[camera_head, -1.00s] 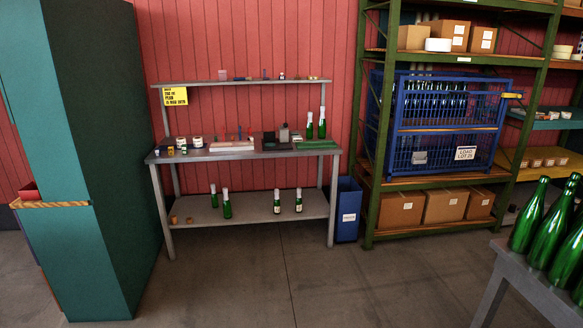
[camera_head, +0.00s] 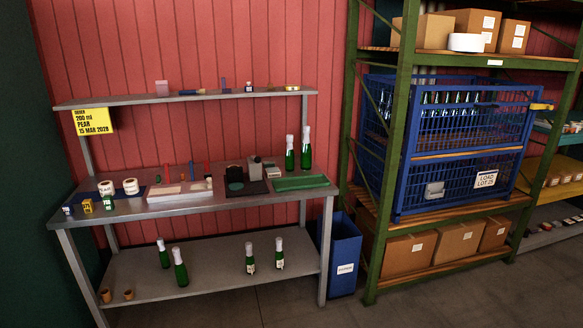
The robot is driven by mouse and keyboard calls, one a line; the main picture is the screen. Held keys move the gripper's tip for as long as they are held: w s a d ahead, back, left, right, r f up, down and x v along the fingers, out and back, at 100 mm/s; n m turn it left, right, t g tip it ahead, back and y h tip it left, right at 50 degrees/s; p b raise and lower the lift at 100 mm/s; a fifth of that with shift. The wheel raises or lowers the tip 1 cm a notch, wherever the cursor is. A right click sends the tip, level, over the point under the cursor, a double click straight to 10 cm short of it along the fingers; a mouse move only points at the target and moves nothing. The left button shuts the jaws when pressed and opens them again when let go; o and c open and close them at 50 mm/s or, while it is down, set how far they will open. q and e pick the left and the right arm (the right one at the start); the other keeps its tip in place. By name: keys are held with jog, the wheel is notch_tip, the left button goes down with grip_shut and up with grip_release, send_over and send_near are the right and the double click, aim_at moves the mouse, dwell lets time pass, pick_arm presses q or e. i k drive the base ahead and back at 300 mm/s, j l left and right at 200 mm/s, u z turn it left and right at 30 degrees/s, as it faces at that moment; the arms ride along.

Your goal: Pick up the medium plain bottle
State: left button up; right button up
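Green bottles with pale foil tops stand upright on a grey metal workbench (camera_head: 160,207). Two without a visible label stand on its lower shelf at the left: a rear bottle (camera_head: 163,254) and a front bottle (camera_head: 181,268). Two with a pale label stand to their right, one bottle (camera_head: 251,260) near the middle and another (camera_head: 280,254) farther right. Two more stand on the worktop at the back right, a shorter bottle (camera_head: 290,156) and a taller bottle (camera_head: 306,149). I cannot tell which is the medium plain one. Neither of my grippers is in view.
A blue bin (camera_head: 345,262) stands between the bench and a green rack (camera_head: 391,150) holding a blue cage (camera_head: 410,165) and cartons. Paper rolls, a green mat (camera_head: 300,183) and small tools lie on the worktop. A yellow sign (camera_head: 93,121) hangs from the upper shelf.

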aim_at(305, 154)
jog(key=i+l, duration=0.15)
jog(key=i, duration=0.35)
jog(key=i+l, duration=0.15)
jog(key=i, duration=0.4)
jog(key=i+l+z, duration=0.1)
jog(key=i, duration=0.4)
